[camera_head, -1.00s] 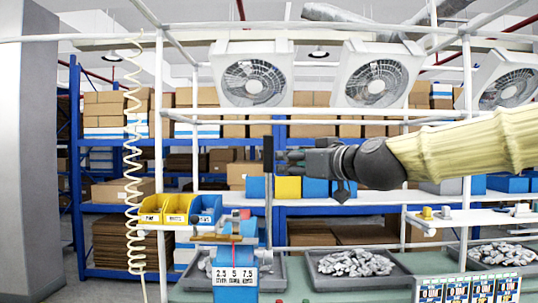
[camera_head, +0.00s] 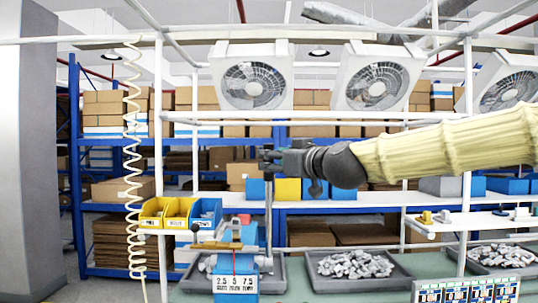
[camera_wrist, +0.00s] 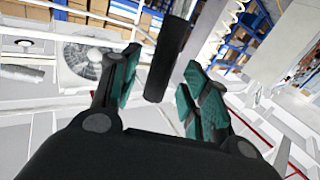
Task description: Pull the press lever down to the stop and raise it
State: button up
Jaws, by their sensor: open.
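The blue press (camera_head: 236,264) stands on the green bench at the lower middle of the head view, with a sign reading 2.5, 5, 7.5. Its lever (camera_head: 269,205) is a thin grey upright rod at the press's right side. My gripper (camera_head: 272,160) reaches in from the right at the lever's top and partly hides the black grip there. In the wrist view the black lever grip (camera_wrist: 168,55) lies between the two open, green-padded fingers of my gripper (camera_wrist: 163,88). Gaps show on both sides of the grip.
Yellow and blue bins (camera_head: 180,212) stand left of the press. A grey tray of metal parts (camera_head: 355,265) lies to the right on the bench. A coiled cord (camera_head: 133,160) hangs at the left, and white frame posts rise around the bench.

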aim_at(269, 179)
jog(key=shift+p+x, duration=0.45)
jog(key=shift+x, duration=1.05)
jog(key=shift+c, duration=0.5)
grip_shut()
